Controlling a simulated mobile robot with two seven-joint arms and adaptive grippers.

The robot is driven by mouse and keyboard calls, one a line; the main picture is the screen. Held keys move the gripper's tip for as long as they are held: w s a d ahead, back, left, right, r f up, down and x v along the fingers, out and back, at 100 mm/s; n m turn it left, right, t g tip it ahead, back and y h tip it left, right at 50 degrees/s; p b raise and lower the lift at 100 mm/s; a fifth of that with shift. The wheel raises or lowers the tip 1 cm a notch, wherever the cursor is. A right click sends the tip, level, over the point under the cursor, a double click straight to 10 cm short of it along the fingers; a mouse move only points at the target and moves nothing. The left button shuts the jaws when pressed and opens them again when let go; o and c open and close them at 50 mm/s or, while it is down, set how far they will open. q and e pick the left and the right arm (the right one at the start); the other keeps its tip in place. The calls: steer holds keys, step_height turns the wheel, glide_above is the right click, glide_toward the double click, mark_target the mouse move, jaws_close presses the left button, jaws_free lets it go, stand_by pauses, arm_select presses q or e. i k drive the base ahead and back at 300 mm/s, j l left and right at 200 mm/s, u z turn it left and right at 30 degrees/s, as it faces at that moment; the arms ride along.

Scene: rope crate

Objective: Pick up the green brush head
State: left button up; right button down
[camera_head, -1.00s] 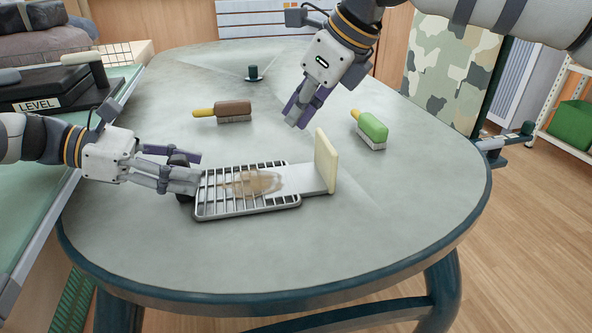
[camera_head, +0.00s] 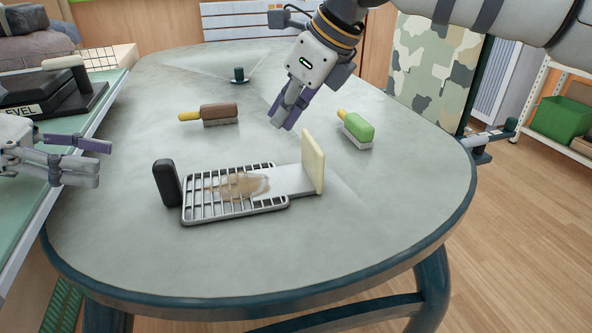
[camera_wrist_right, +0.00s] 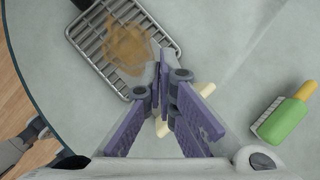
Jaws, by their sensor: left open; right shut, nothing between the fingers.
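The green brush (camera_head: 357,129) has a green head, a yellow handle and pale bristles, and lies on the table to the right. It also shows at the right of the right wrist view (camera_wrist_right: 285,121). My right gripper (camera_head: 281,121) is shut and empty above the table, left of the green brush and apart from it. Its purple fingers fill the middle of the right wrist view (camera_wrist_right: 168,95). My left gripper (camera_head: 100,162) is open and empty at the left edge, clear of the grill rack.
A metal grill rack (camera_head: 235,196) with a brown stain, a black handle (camera_head: 167,183) and a cream upright plate (camera_head: 313,161) stands mid-table. A brown brush (camera_head: 219,114) lies at the back left. A small dark green post (camera_head: 239,75) stands behind. The table's right front is clear.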

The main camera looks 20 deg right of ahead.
mark_target(361, 132)
steer(key=k+l, duration=0.3)
steer(key=k, duration=0.15)
steer(key=k+l, duration=0.3)
steer(key=k, duration=0.15)
